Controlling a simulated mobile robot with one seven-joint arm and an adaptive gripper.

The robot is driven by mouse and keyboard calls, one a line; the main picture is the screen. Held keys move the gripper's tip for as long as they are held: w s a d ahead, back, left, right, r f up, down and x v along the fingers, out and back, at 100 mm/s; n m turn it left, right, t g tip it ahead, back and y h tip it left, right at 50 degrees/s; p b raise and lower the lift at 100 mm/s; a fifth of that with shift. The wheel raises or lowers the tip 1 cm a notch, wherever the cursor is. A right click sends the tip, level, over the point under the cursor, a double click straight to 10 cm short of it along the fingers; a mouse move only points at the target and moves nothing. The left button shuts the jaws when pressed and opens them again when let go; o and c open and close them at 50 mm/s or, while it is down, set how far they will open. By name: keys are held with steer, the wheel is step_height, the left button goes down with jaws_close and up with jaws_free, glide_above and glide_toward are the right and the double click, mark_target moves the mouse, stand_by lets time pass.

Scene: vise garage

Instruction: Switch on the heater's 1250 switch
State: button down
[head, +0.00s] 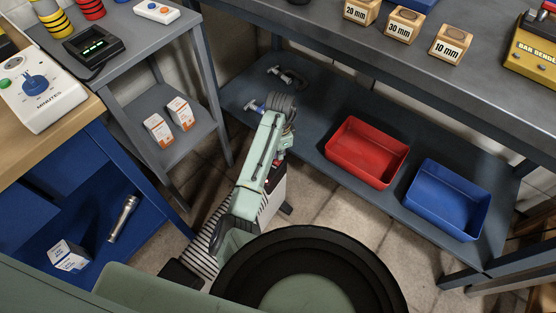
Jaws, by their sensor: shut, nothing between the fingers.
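The heater (207,248) stands on the tiled floor in the middle of the head view. Its pale, dark-striped body shows on the left of my pale green arm. A white end (273,199) with small red parts shows on the right. The red parts are too small for me to read a 1250 label or to tell a switch position. My arm crosses in front of the heater's middle and hides much of it. I cannot make out my gripper's fingers. They seem hidden behind the arm, so I cannot tell whether they touch the heater.
A red bin (367,152) and a blue bin (447,199) stand on the low shelf (318,105) at right. A grey side table (133,42) and a wooden-topped blue bench (75,125) stand at left. Bare floor (335,210) shows right of the heater.

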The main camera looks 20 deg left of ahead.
steer(key=shift+f, duration=0.4)
steer(key=shift+r, duration=0.1)
step_height(320, 180, up, 7)
steer(key=p, duration=0.6)
steer(key=shift+p, duration=0.4)
steer(key=shift+s, duration=0.15)
